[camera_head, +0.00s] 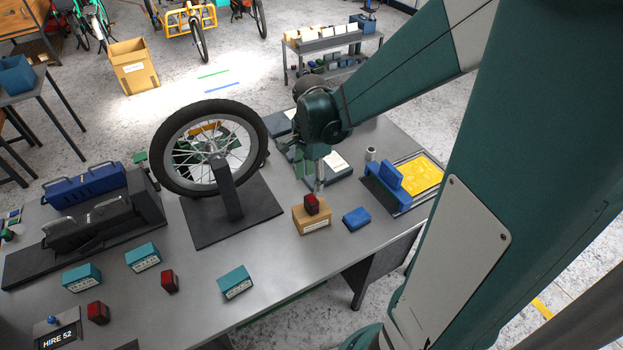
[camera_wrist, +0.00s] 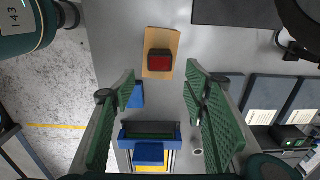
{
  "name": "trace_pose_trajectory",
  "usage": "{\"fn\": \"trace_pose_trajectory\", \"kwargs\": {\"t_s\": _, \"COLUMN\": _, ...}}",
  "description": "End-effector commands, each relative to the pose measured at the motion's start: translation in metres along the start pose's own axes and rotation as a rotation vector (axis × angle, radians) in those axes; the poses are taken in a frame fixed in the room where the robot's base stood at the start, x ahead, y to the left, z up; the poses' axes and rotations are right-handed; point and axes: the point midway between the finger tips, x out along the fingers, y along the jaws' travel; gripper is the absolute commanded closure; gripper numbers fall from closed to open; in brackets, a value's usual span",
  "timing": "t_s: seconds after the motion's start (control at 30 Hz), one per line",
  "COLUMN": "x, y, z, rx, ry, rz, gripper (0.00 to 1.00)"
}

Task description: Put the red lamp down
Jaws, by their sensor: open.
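A red lamp (camera_head: 311,204) with a dark housing stands on top of a small cardboard box (camera_head: 312,224) near the front of the grey workbench. The lamp also shows in the wrist view (camera_wrist: 159,62), on the tan top of the box (camera_wrist: 160,37). My gripper (camera_head: 313,184) is behind and just above the lamp in the head view. In the wrist view its two green fingers (camera_wrist: 161,80) are spread wide, with nothing between the pads. The lamp lies beyond the fingertips and appears free of them. Two other red lamps (camera_head: 170,281) (camera_head: 98,313) stand on the bench at the left.
A blue box (camera_head: 356,218) sits right of the cardboard box. A wheel (camera_head: 210,148) on a black stand rises to the left. Several teal boxes (camera_head: 235,282) stand at the front left. A blue holder (camera_head: 388,185) and yellow tray (camera_head: 420,174) are at the right.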

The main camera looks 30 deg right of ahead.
Motion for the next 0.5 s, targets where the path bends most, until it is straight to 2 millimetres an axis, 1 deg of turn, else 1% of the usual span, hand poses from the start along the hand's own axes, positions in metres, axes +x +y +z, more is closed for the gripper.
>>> {"fn": "trace_pose_trajectory", "kwargs": {"t_s": 0.27, "x": -0.002, "y": 0.001, "z": 0.001, "rx": -0.011, "ry": 0.001, "rz": -0.005, "gripper": 0.55}}
{"fn": "trace_pose_trajectory", "kwargs": {"t_s": 0.37, "x": -0.006, "y": 0.002, "z": 0.003, "rx": -0.037, "ry": 0.003, "rz": -0.014, "gripper": 0.55}}
{"fn": "trace_pose_trajectory", "kwargs": {"t_s": 0.5, "x": -0.017, "y": 0.006, "z": 0.009, "rx": -0.103, "ry": 0.010, "rz": -0.040, "gripper": 0.55}}
